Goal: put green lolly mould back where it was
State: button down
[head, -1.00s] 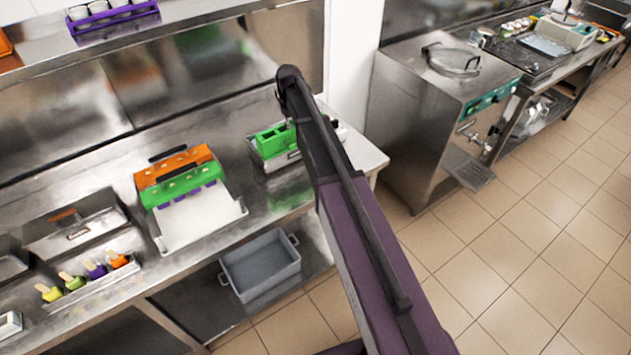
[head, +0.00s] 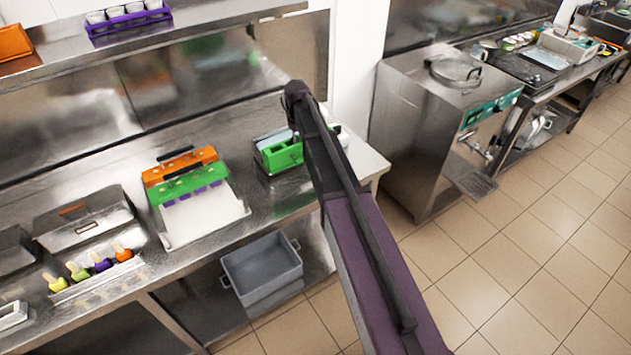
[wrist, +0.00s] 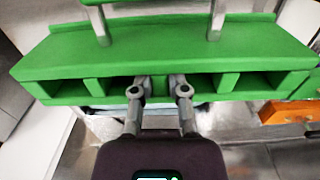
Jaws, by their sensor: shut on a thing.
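My gripper (wrist: 160,90) is shut on the green lolly mould (wrist: 70,62), its two fingers at a divider between the open cells in the mould's side. Grey metal uprights rise from the mould in the wrist view. In the head view this mould (head: 285,157) shows at the right end of the steel counter, beside the far end of my arm, which hides my gripper and part of the mould. I cannot tell whether the mould touches the counter. Another green mould (head: 190,184) stands left of it, in front of an orange one (head: 178,170), at a white tray (head: 205,217).
Several coloured lollies (head: 100,264) lie in a tray at the left, near steel bins (head: 85,222). A grey tub (head: 262,268) sits on the lower shelf. A purple rack with cups (head: 130,22) stands on the upper shelf. Bare counter lies between the white tray and held mould.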

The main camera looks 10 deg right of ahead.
jog(key=shift+w+f, duration=0.15)
jog(key=shift+f, duration=0.3)
jog(key=shift+f+b, duration=0.75)
jog(key=shift+b, duration=0.25)
notch_tip(320, 180, down, 5)
jog(key=b, duration=0.5)
jog(key=shift+s, duration=0.2)
